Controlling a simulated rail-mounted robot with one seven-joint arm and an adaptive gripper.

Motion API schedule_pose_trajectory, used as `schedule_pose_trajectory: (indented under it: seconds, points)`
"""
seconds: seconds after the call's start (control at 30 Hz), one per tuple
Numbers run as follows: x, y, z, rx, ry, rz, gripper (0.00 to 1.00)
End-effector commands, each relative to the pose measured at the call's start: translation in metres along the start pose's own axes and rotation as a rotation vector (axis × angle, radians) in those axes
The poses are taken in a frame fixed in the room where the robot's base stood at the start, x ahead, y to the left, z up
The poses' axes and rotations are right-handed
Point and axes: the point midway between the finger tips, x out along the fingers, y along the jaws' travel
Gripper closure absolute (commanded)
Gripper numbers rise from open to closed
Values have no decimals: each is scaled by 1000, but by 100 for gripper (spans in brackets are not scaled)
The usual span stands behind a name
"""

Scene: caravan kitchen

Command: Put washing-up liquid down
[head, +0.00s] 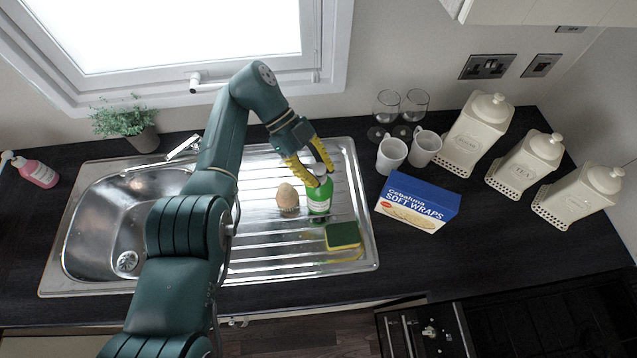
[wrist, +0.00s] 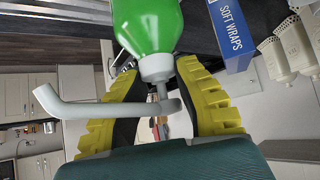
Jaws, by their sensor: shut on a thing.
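The washing-up liquid (head: 319,197) is a green bottle with a white collar and a pale pump spout. It is upright over the draining board (head: 270,239), between an egg-like object and a sponge. My gripper (head: 308,166) has yellow fingers and is shut on the top of the bottle. In the wrist view the bottle (wrist: 149,25) shows with its pump between the fingers (wrist: 162,110). I cannot tell whether the bottle's base touches the draining board.
A brown egg-like object (head: 287,197) is just left of the bottle. A green and yellow sponge (head: 342,236) lies in front. The soft wraps box (head: 416,203), mugs (head: 391,155) and glasses (head: 385,107) stand to the right. The sink bowl (head: 92,235) is at the left.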

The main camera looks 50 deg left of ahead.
Motion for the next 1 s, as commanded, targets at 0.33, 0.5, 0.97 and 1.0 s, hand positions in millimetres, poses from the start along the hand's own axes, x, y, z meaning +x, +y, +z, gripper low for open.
schedule_pose_trajectory:
  seconds: [0.33,0.5,0.97,1.0]
  points:
    - [23,0,23,1,-1,-2,100]
    - [25,0,25,0,0,-1,100]
    - [24,0,24,-2,1,0,46]
    - [22,0,23,-2,0,0,46]
